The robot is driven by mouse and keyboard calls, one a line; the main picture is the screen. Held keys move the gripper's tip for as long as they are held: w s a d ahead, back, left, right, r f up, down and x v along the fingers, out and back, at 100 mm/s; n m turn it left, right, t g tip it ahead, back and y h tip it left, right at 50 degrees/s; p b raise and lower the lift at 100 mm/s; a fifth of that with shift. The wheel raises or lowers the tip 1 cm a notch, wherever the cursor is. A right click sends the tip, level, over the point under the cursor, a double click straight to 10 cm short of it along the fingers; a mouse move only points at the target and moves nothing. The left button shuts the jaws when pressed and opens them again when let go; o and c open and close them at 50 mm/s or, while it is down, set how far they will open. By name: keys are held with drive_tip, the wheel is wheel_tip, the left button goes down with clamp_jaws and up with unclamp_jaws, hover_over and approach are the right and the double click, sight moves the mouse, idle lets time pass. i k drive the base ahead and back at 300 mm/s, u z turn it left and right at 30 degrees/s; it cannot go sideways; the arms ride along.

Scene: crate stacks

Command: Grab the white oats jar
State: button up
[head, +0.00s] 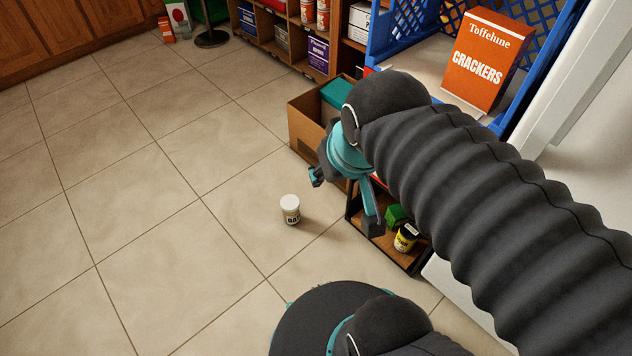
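A small white jar (290,209) with a white lid and a dark label stands upright on the tiled floor, near the middle of the head view. The label is too small to read. My gripper (342,205) is to the right of the jar in the picture, apart from it. Its two fingers are spread, one toward the left and one pointing down, with nothing seen between them. My arm hides part of the area behind the gripper.
A cardboard box (307,130) and a low wooden crate (407,258) with a yellow-and-black jar (405,238) and a green item (396,216) are close to my gripper. A blue crate (385,38) holds an orange crackers box (487,60). Floor at left is clear.

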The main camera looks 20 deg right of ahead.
sight(290, 203)
drive_tip(key=u, duration=2)
drive_tip(key=i, duration=2.5)
drive_tip(key=z, duration=3.2)
